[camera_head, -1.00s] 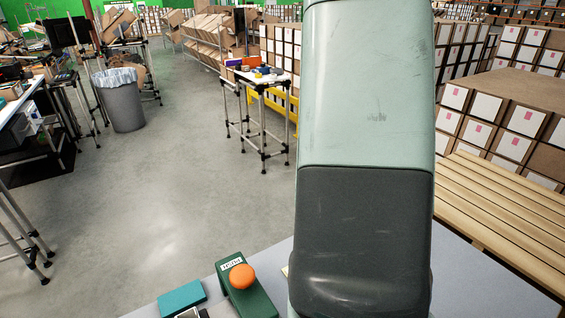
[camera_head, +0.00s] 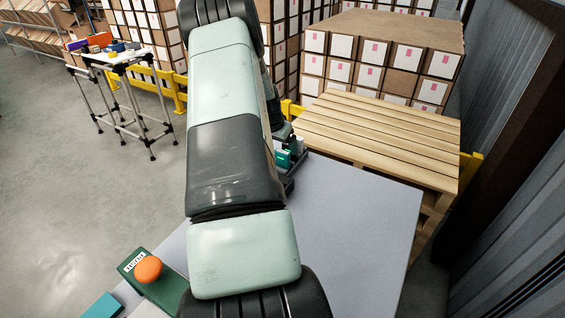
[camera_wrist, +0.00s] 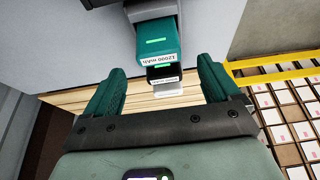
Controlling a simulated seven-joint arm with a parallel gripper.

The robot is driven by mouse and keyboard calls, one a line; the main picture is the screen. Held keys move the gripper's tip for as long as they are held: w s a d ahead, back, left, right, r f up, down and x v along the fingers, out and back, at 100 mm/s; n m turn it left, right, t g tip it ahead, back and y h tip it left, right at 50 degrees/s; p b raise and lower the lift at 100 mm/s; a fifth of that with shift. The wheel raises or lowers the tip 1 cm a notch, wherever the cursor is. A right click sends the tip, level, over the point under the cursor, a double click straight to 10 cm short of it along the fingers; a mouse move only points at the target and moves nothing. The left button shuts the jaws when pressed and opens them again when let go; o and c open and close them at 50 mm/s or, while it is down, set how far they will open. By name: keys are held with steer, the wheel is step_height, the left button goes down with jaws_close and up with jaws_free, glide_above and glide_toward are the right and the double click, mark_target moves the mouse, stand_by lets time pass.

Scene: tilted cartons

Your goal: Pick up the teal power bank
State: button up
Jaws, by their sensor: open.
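The teal power bank (camera_wrist: 152,42), with a white "12000 mAh" label on its end, shows at the top centre of the wrist view. It sits in a dark holder (camera_wrist: 143,10). A black power bank (camera_wrist: 163,73) and a white one (camera_wrist: 168,91) show just beyond it. My gripper (camera_wrist: 158,72) is open, with one green finger on each side of the row and gaps between the fingers and the teal power bank. In the head view my arm partly hides the spot; a small teal patch (camera_head: 283,158) shows beside it, too small to tell apart clearly.
The grey table (camera_head: 350,215) is clear to the right of my arm. A green box with an orange button (camera_head: 149,270) and a teal block (camera_head: 103,306) are at its lower left. A wooden pallet (camera_head: 375,135) and stacked cartons (camera_head: 385,55) stand beyond.

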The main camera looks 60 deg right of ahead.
mark_target(282, 152)
steer(key=x, duration=0.4)
steer(key=shift+a+f, duration=0.25)
steer(key=shift+f, duration=0.05)
steer(key=shift+c, duration=0.3)
